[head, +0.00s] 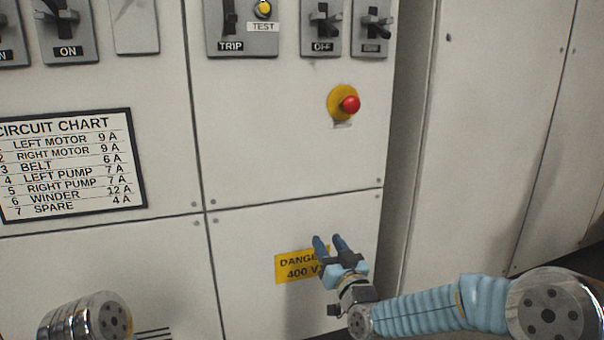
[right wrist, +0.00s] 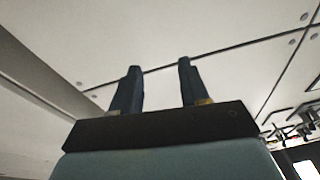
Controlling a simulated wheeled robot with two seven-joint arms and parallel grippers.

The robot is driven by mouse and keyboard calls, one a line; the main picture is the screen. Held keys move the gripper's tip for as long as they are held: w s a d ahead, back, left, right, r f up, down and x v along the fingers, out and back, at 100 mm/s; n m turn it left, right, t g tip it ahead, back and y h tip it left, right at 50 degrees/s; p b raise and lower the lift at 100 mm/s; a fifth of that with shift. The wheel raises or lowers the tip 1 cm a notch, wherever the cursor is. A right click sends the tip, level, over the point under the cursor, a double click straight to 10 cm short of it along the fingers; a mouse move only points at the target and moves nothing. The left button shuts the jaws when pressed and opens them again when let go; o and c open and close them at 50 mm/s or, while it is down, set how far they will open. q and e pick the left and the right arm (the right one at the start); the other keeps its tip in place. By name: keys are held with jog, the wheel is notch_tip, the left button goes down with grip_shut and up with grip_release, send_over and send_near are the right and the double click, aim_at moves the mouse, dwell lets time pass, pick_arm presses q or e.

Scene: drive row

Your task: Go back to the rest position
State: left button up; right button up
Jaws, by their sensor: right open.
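My right gripper (head: 328,243) is in the lower middle of the head view, in front of the lower cabinet panel. It covers part of the yellow danger sign (head: 289,268). Its two dark blue fingers stand apart with nothing between them. They also show apart and empty in the right wrist view (right wrist: 157,82), with pale panels beyond them. My left gripper is not in view; only a shiny part of my left arm shows at the bottom left of the head view.
The cabinet front (head: 280,150) carries a red emergency button (head: 349,104) on a yellow base, an OFF switch (head: 322,28), a TRIP switch (head: 229,25) and an ON switch (head: 66,28). A circuit chart (head: 70,165) is at the left. More pale panels (head: 490,130) stand at the right.

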notch_tip(320, 180, down, 16)
jog(key=s+d+m+g+h, duration=0.1)
jog(key=s+d+g, duration=0.15)
jog(key=g, duration=0.25)
jog(key=s+d+f+m+g+h, duration=0.1)
jog(key=s+f+g, duration=0.3)
jog(key=s+f, duration=0.55)
jog(key=s+d+f+m+g+h, duration=0.1)
jog(key=s+f+g, duration=0.3)
jog(key=s+f, duration=0.55)
jog(key=s+d+f+m+g, duration=0.1)
jog(key=s+d+f+g, duration=0.1)
jog(key=s+f+g, duration=0.55)
pick_arm(q)
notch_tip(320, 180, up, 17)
jog(key=p, duration=1.7)
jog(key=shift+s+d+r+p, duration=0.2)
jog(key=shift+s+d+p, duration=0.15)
pick_arm(e)
jog(key=s+r+t, duration=0.1)
jog(key=s+r, duration=0.1)
jog(key=r, duration=0.6)
jog(key=s+a+r+t, duration=0.1)
jog(key=s+r, duration=0.2)
jog(key=r, duration=0.5)
jog(key=shift+r+y, duration=0.2)
jog(key=shift+y, duration=0.1)
jog(key=shift+a, duration=0.1)
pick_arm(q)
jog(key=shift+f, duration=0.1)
